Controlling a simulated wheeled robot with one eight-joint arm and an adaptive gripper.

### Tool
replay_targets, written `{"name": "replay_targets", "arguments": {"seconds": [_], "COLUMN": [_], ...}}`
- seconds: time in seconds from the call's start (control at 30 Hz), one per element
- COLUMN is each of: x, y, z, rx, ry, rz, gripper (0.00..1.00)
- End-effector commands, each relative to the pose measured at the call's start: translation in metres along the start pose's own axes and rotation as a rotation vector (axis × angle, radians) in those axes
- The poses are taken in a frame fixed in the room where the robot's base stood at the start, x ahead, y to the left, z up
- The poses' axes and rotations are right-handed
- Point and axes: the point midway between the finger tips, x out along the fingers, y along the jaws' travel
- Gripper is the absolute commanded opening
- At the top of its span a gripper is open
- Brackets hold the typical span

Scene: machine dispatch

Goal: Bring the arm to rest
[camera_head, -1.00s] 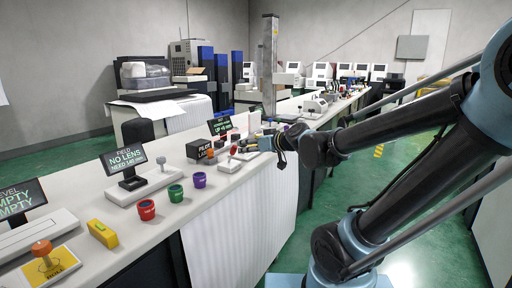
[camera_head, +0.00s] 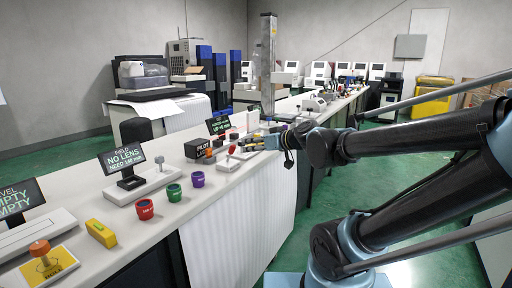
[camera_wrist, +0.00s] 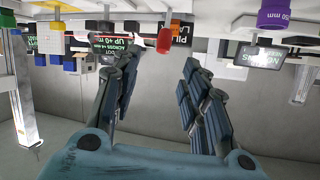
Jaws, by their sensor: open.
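My gripper (camera_head: 262,142) reaches over the long white bench (camera_head: 105,196) from the right, near a red-knobbed device and the black pilot laser box (camera_head: 198,149). In the wrist view my gripper (camera_wrist: 160,65) has its two dark padded fingers spread apart, with nothing between them. The wrist view shows the bench items along its upper edge, seen upside down, including a red cylinder (camera_wrist: 164,40). In the head view I cannot make out the fingertips clearly.
A yellow block (camera_head: 101,233) and a small "NO LENS" display (camera_head: 122,158) are nearby. A tall metal post (camera_head: 268,65) rises behind my gripper.

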Motion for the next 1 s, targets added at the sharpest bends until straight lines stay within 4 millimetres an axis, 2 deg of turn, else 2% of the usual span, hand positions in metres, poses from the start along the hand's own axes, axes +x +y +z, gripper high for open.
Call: {"name": "replay_targets", "arguments": {"seconds": [0.07, 0.17, 0.27, 0.4, 0.5, 0.6, 0.7, 0.8, 1.0], "x": [-0.003, -0.014, -0.034, -0.078, -0.116, -0.153, -0.184, -0.205, -0.216], "y": [0.002, 0.008, 0.019, 0.04, 0.055, 0.066, 0.072, 0.075, 0.076], "z": [0.008, 0.034, 0.078, 0.148, 0.192, 0.227, 0.25, 0.264, 0.27], "rx": [0.007, 0.028, 0.078, 0.19, 0.283, 0.373, 0.445, 0.493, 0.519], "ry": [-0.025, -0.11, -0.252, -0.488, -0.643, -0.768, -0.857, -0.91, -0.939], "rz": [0.003, 0.017, 0.059, 0.177, 0.294, 0.417, 0.523, 0.596, 0.638], "gripper": [0.41, 0.41, 0.41, 0.41, 0.41, 0.41, 0.41, 0.41, 0.41]}}
